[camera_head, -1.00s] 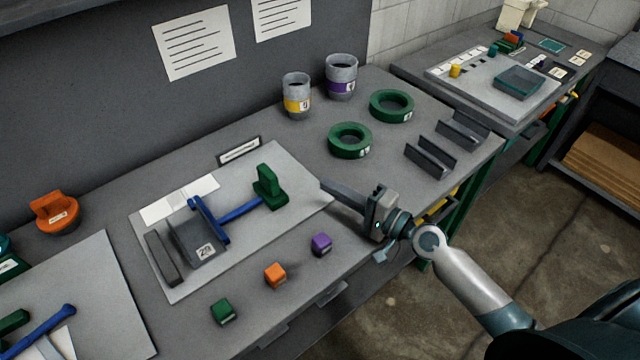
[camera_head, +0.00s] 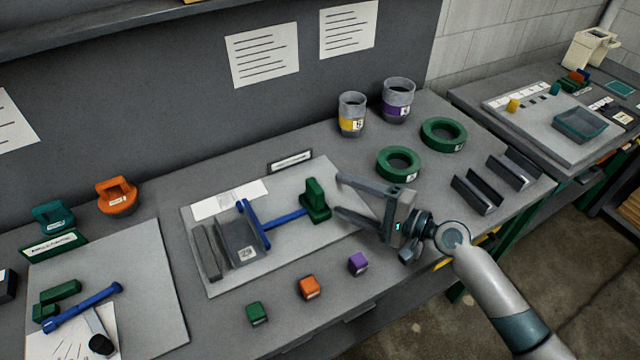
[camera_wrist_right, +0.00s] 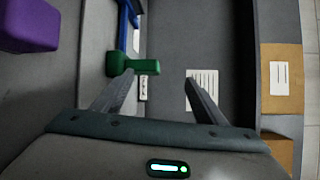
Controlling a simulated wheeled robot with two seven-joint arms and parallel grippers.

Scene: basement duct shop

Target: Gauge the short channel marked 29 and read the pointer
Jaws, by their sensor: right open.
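The short grey channel marked 29 (camera_head: 240,246) lies on the light grey board (camera_head: 290,262), left of a blue bar tool (camera_head: 284,220) with a green block handle (camera_head: 315,202). The blue crosspiece of the tool is at the channel's right edge; I cannot tell if they touch. My right gripper (camera_head: 340,195) is open and empty, just right of the green handle. In the right wrist view, the green handle (camera_wrist_right: 133,66) shows ahead between the fingers (camera_wrist_right: 160,85), nearer the left one. My left gripper is not in view. No pointer reading is legible.
Green (camera_head: 257,313), orange (camera_head: 309,287) and purple (camera_head: 358,263) cubes sit along the front edge. Green rings (camera_head: 398,163), two cups and dark channels (camera_head: 477,191) stand at the back right. Another board (camera_head: 150,270) with a blue-and-green tool is at left.

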